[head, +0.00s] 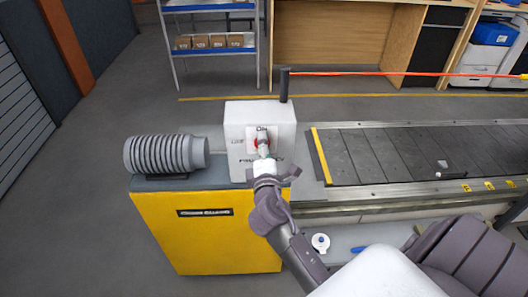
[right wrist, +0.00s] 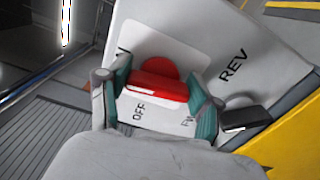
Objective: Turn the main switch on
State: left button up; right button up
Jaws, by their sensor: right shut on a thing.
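The main switch is a red rotary handle on a round red base, on a white plate of a white control box (head: 240,118). In the head view the red switch (head: 254,143) is mostly hidden by my right gripper (head: 263,146). In the right wrist view the red handle (right wrist: 158,88) lies between the teal finger pads of my right gripper (right wrist: 160,95), which is shut on it. The word OFF shows on the plate below the handle. My left gripper is not in view.
A black lever (right wrist: 245,118) sits near the REV mark on the box. The box stands on a yellow cabinet (head: 210,240) beside a grey ribbed motor (head: 160,154). The slat conveyor (head: 400,155) runs to the right. A dark post (head: 284,86) stands behind the box.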

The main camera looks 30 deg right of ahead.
jog(key=shift+f+m+b, duration=0.15)
jog(key=shift+m+b, duration=0.15)
jog(key=shift+m, duration=0.6)
jog(key=o, duration=1.2)
jog(key=shift+c, duration=0.2)
jog(key=v, duration=0.7)
jog(key=shift+s, duration=0.3)
jog(key=shift+a, duration=0.15)
